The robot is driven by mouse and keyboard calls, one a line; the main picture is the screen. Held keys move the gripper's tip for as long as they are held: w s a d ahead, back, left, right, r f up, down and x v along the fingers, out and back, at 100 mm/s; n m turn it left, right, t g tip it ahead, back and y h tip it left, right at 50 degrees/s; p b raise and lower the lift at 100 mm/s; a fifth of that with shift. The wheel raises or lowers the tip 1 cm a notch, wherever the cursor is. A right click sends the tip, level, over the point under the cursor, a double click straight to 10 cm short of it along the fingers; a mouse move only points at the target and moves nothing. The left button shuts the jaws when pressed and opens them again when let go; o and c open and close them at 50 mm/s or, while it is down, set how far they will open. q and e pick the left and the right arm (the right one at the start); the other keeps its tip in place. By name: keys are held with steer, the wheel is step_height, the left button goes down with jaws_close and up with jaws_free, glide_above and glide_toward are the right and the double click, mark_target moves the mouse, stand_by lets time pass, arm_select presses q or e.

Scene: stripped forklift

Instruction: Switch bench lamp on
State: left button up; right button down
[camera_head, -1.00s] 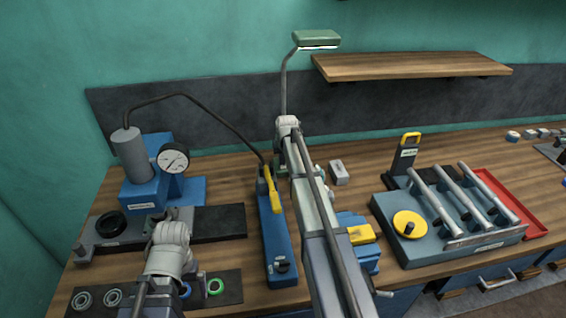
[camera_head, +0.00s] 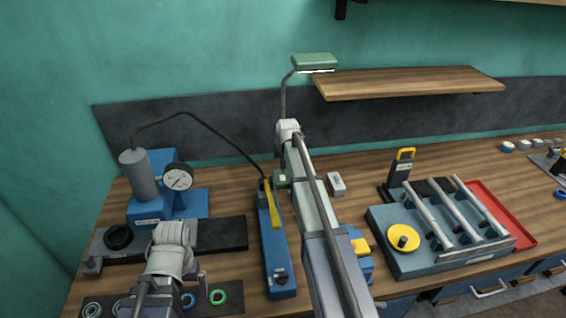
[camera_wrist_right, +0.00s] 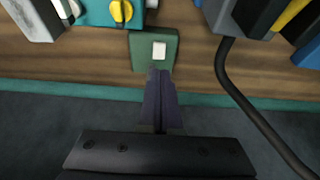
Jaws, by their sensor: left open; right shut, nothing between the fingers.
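The bench lamp (camera_head: 314,62) has a green head on a thin bent stem at the back of the bench, with a pale strip under the head. I cannot tell whether it is lit. Its green base (camera_head: 282,179) is partly hidden by my right arm. In the right wrist view the base (camera_wrist_right: 138,48) carries a white switch (camera_wrist_right: 159,51). My right gripper (camera_wrist_right: 159,74) is shut and empty, its tips at the base's edge just below the switch; contact is unclear. My left gripper (camera_head: 202,283) is open at the front left, mostly hidden by its wrist.
A blue pump (camera_head: 277,250) with a yellow lever stands left of my right arm, its hose leading to a press with a gauge (camera_head: 178,178). A grey-blue tray (camera_head: 420,262) with metal bars stands right. A wooden shelf (camera_head: 410,84) hangs behind.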

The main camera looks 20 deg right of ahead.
steer(key=p+v, duration=0.5)
steer(key=v, duration=0.2)
steer(key=shift+s, duration=0.4)
steer(key=shift+a+f, duration=0.1)
steer(key=shift+f, duration=0.05)
